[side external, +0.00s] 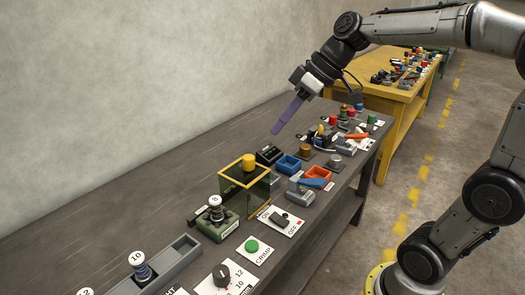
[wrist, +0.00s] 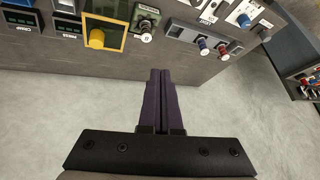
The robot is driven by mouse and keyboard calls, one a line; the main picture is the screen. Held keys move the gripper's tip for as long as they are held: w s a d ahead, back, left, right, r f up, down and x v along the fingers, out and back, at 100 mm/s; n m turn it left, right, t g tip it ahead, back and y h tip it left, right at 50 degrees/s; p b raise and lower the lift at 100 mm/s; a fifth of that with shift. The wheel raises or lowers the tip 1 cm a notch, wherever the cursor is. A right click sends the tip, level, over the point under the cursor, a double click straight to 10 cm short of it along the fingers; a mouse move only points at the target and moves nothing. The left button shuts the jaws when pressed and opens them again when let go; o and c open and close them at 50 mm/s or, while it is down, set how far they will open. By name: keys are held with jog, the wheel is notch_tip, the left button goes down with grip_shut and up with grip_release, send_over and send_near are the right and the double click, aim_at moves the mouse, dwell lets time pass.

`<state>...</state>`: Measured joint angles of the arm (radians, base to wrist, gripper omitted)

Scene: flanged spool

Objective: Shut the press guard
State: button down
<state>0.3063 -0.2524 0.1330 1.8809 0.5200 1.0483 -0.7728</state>
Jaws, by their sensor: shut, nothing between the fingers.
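The press guard (side external: 245,188) is a tinted see-through box with a yellow frame and a yellow knob (side external: 249,161). It stands right behind a green base (side external: 218,229) holding a small white-and-dark spool (side external: 215,207), and the spool is uncovered. In the wrist view the guard's yellow frame (wrist: 123,38) and knob (wrist: 96,39) show at the upper left, with the green base (wrist: 146,17) beside it. My gripper (side external: 276,131) has long purple fingers, shut and empty, raised above the bench beyond the guard. Its fingertips (wrist: 160,72) show in the wrist view, apart from the guard.
The bench strip along the wall is clear.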

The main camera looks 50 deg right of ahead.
jog(key=w+d+f+m, duration=0.2)
jog(key=w+d+f, duration=0.3)
jog(key=w+d, duration=0.55)
jog(key=s+d+f+m, duration=0.25)
jog(key=d+f, duration=0.35)
jog(key=d, duration=0.4)
jog(key=w+a+f, duration=0.6)
jog(key=a+f, duration=0.1)
jog(key=a, duration=0.1)
jog(key=shift+w+f+y, duration=0.25)
jog(key=shift+w+y, duration=0.05)
jog(key=shift+w, duration=0.05)
jog(key=shift+d+m, duration=0.1)
jog(key=shift+m, duration=0.15)
send_over(245, 182)
jog(key=a, duration=0.4)
jog(key=shift+w, duration=0.4)
